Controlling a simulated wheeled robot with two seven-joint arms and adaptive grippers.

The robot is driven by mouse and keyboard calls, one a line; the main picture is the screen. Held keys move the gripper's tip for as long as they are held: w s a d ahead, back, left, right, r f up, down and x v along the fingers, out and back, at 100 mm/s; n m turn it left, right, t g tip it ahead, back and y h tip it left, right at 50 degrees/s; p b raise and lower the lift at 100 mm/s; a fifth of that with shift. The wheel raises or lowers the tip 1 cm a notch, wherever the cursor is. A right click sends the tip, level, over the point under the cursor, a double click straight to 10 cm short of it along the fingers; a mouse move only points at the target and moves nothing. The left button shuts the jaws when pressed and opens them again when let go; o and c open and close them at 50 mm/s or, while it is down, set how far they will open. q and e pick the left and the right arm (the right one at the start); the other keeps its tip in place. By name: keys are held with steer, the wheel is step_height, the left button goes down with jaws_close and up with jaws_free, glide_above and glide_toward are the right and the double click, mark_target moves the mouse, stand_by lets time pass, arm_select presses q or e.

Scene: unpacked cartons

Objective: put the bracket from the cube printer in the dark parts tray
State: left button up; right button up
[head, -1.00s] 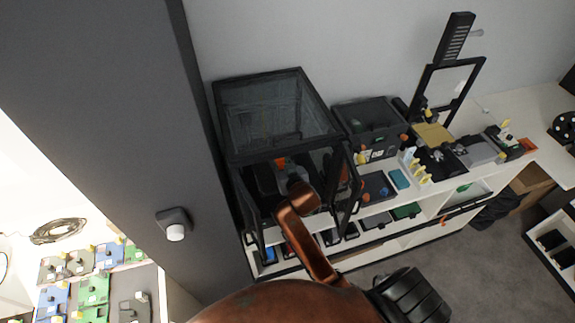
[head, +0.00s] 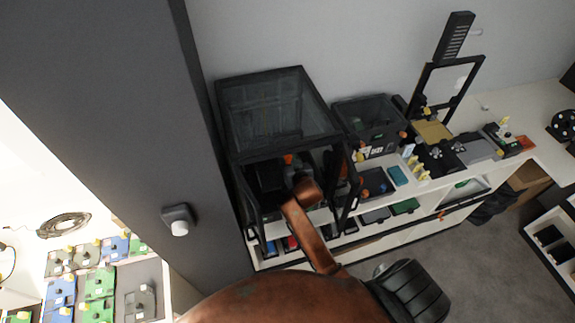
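The cube printer (head: 232,125) is a tall black-framed box with a dark clear top, standing on the white shelf unit against the wall. One of my brown arms reaches from the bottom of the head view into its open front. I take it for my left arm; its gripper (head: 300,168) is in the dark interior, and its fingers cannot be made out. A small orange part (head: 288,158) shows inside; I cannot tell whether it is the bracket. A dark tray (head: 372,177) with small blue and orange items lies right of the printer. My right gripper is not in view.
A smaller dark box printer (head: 368,120) and an open-frame printer (head: 434,133) stand further right. A teal block (head: 398,175) lies beside the dark tray. A grey pillar (head: 120,110) stands close on the left. Bins fill the shelf below.

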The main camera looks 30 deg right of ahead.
mark_target(287, 164)
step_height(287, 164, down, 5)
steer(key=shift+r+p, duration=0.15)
steer(key=shift+p, duration=0.45)
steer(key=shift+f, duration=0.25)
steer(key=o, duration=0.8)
